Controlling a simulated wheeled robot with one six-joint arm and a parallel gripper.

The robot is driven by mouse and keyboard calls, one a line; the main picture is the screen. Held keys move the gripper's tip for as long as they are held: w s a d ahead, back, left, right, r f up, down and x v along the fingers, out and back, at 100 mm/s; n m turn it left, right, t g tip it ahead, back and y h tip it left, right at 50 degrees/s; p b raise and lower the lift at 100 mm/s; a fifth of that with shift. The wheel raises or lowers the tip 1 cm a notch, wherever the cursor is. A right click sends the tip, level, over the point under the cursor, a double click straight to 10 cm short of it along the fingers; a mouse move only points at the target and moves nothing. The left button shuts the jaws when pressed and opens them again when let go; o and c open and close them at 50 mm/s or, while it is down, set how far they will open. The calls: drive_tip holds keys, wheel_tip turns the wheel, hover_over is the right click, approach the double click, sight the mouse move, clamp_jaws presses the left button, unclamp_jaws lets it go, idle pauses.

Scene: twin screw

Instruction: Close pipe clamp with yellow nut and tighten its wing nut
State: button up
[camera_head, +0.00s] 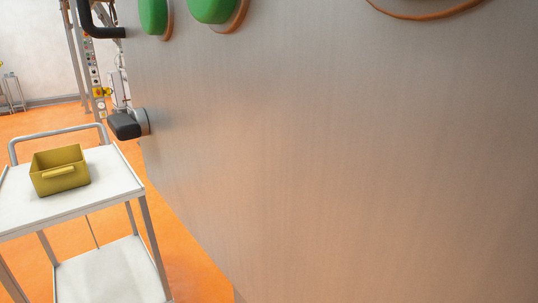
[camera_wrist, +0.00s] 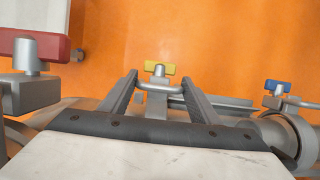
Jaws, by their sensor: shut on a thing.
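In the wrist view, my gripper (camera_wrist: 160,82) has its two fingers on either side of the pipe clamp with the yellow nut. It is shut on this clamp's grey metal part (camera_wrist: 158,88). The yellow wing nut (camera_wrist: 160,68) stands on a short grey bolt between the fingertips and is seen about level. The fingers and the palm hide much of the clamp and pipe, so I cannot tell whether the clamp is fully closed. The head view shows neither the clamp nor my gripper.
In the wrist view, a clamp with a red nut (camera_wrist: 50,48) is close at left and one with a blue nut (camera_wrist: 278,87) at right. In the head view, a large metal panel (camera_head: 330,150) fills the right; a white cart (camera_head: 110,205) bears a yellow bin (camera_head: 60,172).

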drive_tip(key=shift+w+a+f, duration=0.1)
drive_tip(key=shift+w+f, duration=0.05)
drive_tip(key=shift+f, duration=0.4)
drive_tip(key=o, duration=1.5)
drive_tip(key=v, duration=1.7)
drive_tip(key=shift+r, duration=0.25)
